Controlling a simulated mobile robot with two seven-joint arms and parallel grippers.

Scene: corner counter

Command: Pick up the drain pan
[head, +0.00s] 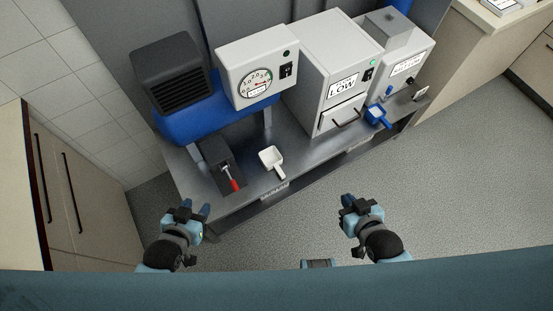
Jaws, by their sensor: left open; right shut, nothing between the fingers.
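A small white pan (270,158) with a short handle sits on the metal bench, its handle pointing toward the front edge. A blue pan-like scoop (376,114) with a handle sits further right, in front of the grey machines. No label shows which one is the drain pan. My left gripper (191,209) is open and empty, in front of the bench at its left end, apart from both pans. My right gripper (352,204) is shut and empty, over the floor in front of the bench, to the right of the white pan.
The metal bench (300,157) carries a dark box with a red-handled lever (233,182), left of the white pan. Behind stand a blue tank with a gauge box (257,70) and a grey cabinet marked LOW (330,65). A wooden cabinet (80,200) stands left. Open floor lies in front.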

